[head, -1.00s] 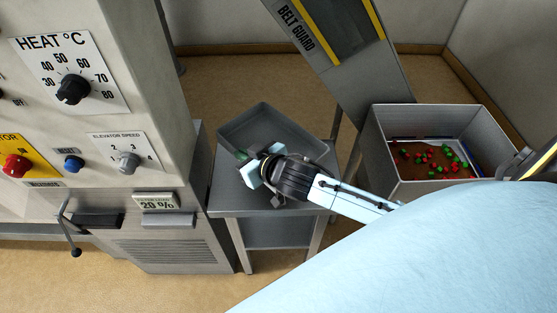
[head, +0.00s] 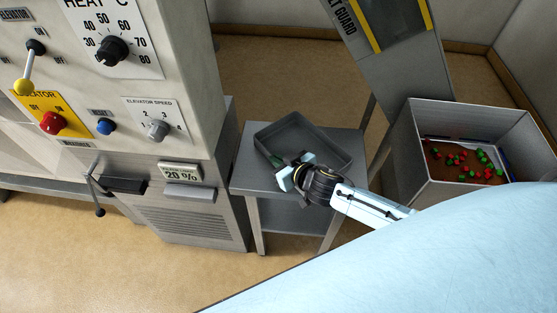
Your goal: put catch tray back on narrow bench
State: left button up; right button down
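The catch tray (head: 337,148) is a shallow grey open box. It lies over the top of the narrow grey metal bench (head: 246,172), seemingly resting on it, and looks empty. My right gripper (head: 279,168) is at the tray's near left side. It seems shut on the tray's near wall; its fingertips are partly hidden there. A small green piece (head: 274,160) shows at the fingertips, and I cannot tell what it is. My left gripper is not in view.
The machine cabinet (head: 190,225) with knobs and levers stands close left of the bench. The belt guard chute (head: 400,70) rises behind right. A grey bin (head: 415,150) with red and green pieces stands at right. Floor is open in front of the bench.

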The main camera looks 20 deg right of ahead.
jog(key=shift+r, duration=0.1)
jog(key=c, duration=1.6)
grip_release()
jog(key=shift+f, duration=0.2)
jog(key=shift+r, duration=0.1)
jog(key=shift+r, duration=0.15)
jog(key=p+v, duration=0.1)
jog(key=v, duration=1.1)
